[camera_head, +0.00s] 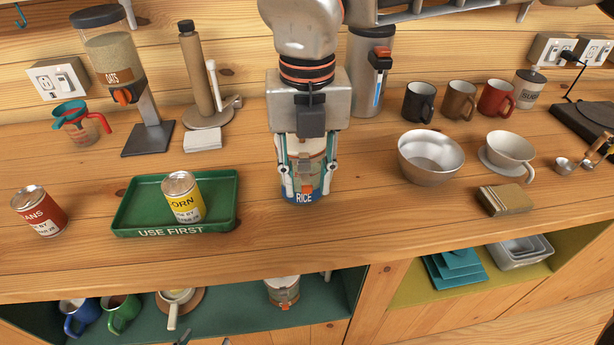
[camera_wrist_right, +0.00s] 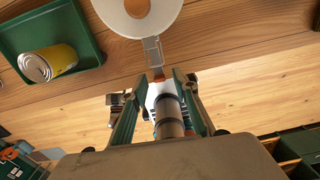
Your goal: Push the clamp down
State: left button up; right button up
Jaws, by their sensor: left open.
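The rice jar (camera_head: 304,197) stands on the counter with a blue RICE label at its base. My right gripper (camera_head: 307,186) is over the jar from above, its two fingers seen on either side, and hides the top. In the right wrist view the round pale lid (camera_wrist_right: 165,17) shows, and the metal clamp (camera_wrist_right: 152,50) sticks out from it toward the gap between the right gripper's (camera_wrist_right: 158,78) spread fingers. Contact with the clamp cannot be told. At the head view's bottom edge, the dark tips of my left gripper (camera_head: 205,341) just show, apart.
A green tray (camera_head: 130,205) with a corn can (camera_head: 183,198) lies left of the jar, and a beans can (camera_head: 39,211) stands further left. A metal bowl (camera_head: 430,158) and a cup (camera_head: 510,150) stand right. The counter before the jar is clear.

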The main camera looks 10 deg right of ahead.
jog(key=shift+f, duration=0.2)
grip_shut()
